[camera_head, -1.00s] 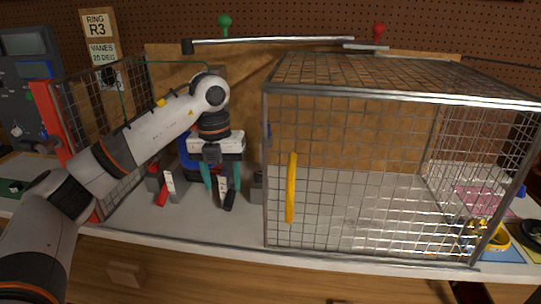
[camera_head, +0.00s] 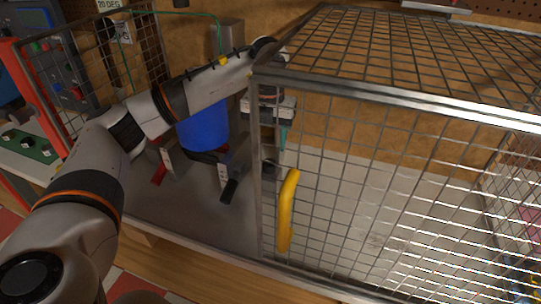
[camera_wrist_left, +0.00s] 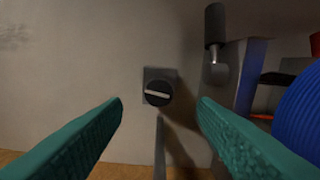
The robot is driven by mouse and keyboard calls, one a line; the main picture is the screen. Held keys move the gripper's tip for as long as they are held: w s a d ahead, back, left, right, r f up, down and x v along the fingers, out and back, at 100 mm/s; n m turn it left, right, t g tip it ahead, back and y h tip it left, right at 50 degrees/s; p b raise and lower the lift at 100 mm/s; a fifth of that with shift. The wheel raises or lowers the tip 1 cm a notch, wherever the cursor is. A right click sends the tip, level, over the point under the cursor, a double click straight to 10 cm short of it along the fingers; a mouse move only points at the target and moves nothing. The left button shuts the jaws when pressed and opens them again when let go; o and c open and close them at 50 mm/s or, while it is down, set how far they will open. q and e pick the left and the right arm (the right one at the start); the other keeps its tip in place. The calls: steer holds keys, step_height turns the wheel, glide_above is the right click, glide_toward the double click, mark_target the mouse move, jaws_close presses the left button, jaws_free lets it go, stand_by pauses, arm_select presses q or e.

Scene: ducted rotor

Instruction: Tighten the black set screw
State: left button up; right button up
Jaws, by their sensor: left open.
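The black set screw (camera_wrist_left: 158,86) is a round black head with a pale slot bar, on a small square grey plate. It lies between and beyond the fingertips of my left gripper (camera_wrist_left: 160,102) in the left wrist view. The teal fingers are wide open and do not touch it. In the head view, my left gripper (camera_head: 272,146) points down right of the blue drum (camera_head: 203,127), partly hidden by the wire mesh. The drum also shows at the right edge of the left wrist view (camera_wrist_left: 302,115). My right gripper is not in view.
A wire cage (camera_head: 400,106) with a yellow handle (camera_head: 287,212) takes up the right side. Clamps with a red lever (camera_head: 160,172) and a black lever (camera_head: 229,190) stand near the drum. A red-framed mesh panel (camera_head: 30,92) stands at left.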

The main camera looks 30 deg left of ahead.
arm_select(q)
step_height(320, 180, down, 6)
steer(key=shift+w+r+p, duration=0.1)
steer(key=shift+w+p, duration=0.05)
steer(key=shift+p, duration=0.3)
steer(key=shift+f, duration=0.55)
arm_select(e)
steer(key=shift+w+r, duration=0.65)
arm_select(q)
steer(key=c, duration=1)
steer(key=shift+o, duration=0.2)
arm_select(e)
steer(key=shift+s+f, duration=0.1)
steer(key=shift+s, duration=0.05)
